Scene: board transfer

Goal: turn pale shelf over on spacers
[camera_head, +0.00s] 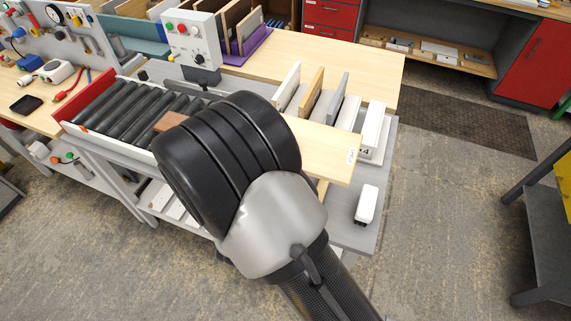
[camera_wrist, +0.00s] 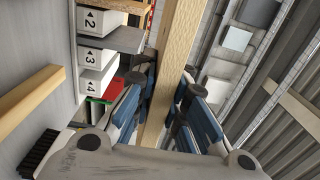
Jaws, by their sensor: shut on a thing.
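The pale shelf (camera_head: 335,147), a light wooden board with a small label near its right end, sticks out to the right from behind my arm in the head view. In the wrist view the shelf (camera_wrist: 182,40) shows as a long narrow wooden edge between the fingers. My gripper (camera_wrist: 160,85) is shut on it; my arm hides the gripper in the head view. A wooden strip, likely a spacer (camera_wrist: 32,92), lies on the grey surface at left in the wrist view. Another pale strip (camera_wrist: 293,107) shows at right. A bit of wood (camera_head: 322,188) shows below the shelf in the head view.
Upright boards (camera_head: 312,93) stand in a rack beyond the shelf, beside white numbered blocks (camera_wrist: 93,55). A roller conveyor (camera_head: 125,110) with a brown block (camera_head: 171,121) is at left. A white brush (camera_head: 366,203) lies on the grey table (camera_head: 350,238). A control box (camera_head: 193,42) stands behind.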

